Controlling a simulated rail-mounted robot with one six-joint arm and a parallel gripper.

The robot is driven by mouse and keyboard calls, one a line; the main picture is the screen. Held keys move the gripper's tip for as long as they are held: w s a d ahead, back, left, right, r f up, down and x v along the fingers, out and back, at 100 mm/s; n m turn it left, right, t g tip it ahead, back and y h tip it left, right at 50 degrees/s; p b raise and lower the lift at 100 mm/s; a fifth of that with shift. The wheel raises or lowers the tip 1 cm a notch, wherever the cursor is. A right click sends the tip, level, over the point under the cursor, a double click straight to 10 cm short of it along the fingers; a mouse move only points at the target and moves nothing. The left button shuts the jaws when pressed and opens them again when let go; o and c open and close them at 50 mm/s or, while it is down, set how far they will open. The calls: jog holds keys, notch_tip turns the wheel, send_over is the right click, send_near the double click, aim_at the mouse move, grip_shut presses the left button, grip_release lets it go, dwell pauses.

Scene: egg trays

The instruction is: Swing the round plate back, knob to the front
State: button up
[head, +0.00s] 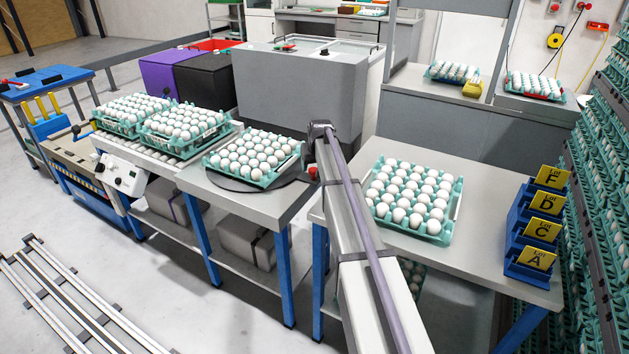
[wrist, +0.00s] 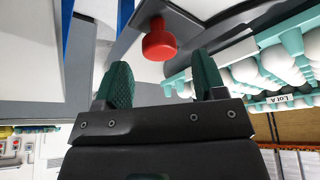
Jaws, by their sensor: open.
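The round plate (head: 228,184) is a dark disc on the middle bench, mostly hidden under a teal egg tray (head: 262,181) full of white eggs. Its red knob (head: 313,173) shows at the plate's right side, just beside my arm. In the wrist view the red knob (wrist: 159,42) lies beyond the fingertips, in line with the gap between them. My gripper (wrist: 163,77) is open and empty, with green-padded fingers apart and not visibly touching the knob. My arm hides the gripper in the head view. The tray's teal edge with a "Lot A" label shows in the wrist view.
Another full egg tray (head: 447,228) stands on the right-hand bench (head: 475,250), close to my arm. Blue lot bins (head: 527,245) stand at that bench's right end. More egg trays (head: 180,136) sit on the conveyor at left. A large grey machine (head: 290,85) stands behind the plate.

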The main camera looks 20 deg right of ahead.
aim_at(314, 169)
jog(key=b+x, duration=0.1)
jog(key=x, duration=0.2)
jog(key=shift+f+b, duration=0.2)
jog(key=shift+b, duration=0.1)
jog(key=shift+r, duration=0.15)
grip_shut()
